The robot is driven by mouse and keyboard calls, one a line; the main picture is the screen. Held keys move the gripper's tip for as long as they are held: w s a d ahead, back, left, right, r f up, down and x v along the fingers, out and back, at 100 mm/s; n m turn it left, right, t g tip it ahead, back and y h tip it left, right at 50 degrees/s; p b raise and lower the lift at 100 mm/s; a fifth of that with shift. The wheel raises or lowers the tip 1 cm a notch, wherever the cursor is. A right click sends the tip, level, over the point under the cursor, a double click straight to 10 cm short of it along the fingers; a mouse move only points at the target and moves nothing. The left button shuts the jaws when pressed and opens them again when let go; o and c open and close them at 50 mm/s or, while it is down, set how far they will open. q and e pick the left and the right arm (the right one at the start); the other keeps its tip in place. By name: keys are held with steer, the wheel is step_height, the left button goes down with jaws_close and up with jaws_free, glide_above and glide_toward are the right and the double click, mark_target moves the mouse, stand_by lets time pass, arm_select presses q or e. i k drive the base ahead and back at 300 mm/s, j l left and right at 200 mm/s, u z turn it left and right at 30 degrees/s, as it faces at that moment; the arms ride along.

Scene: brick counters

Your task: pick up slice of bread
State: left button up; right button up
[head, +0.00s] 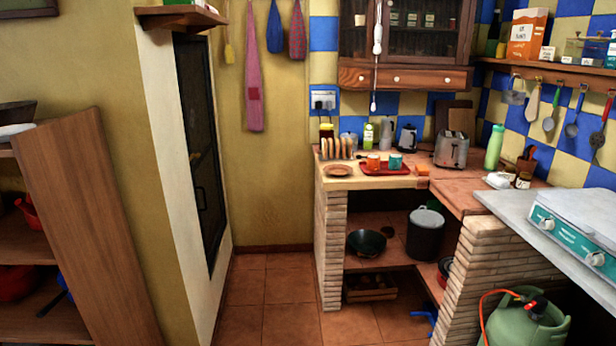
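Several slices of bread (336,149) stand upright in a row, apparently in a rack, at the left end of the brick counter (375,183). A small brown plate (337,170) lies in front of them. A metal toaster (452,149) stands further right on the same counter; I cannot tell if anything is in its slots. Neither of my grippers shows in the head view, and the bread is well ahead of me.
A red tray (385,168) with an orange cup (373,162) and a teal cup (395,161) sits right of the bread. A green gas bottle (525,325) stands at the lower right. A wooden shelf unit (95,230) is at left. The tiled floor (265,290) between is clear.

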mark_target(349, 144)
steer(key=i+z, duration=0.15)
steer(key=i, duration=0.35)
steer(key=i+j+z, duration=0.15)
steer(key=i, duration=0.35)
steer(key=i+j+z, duration=0.15)
steer(key=i, duration=0.35)
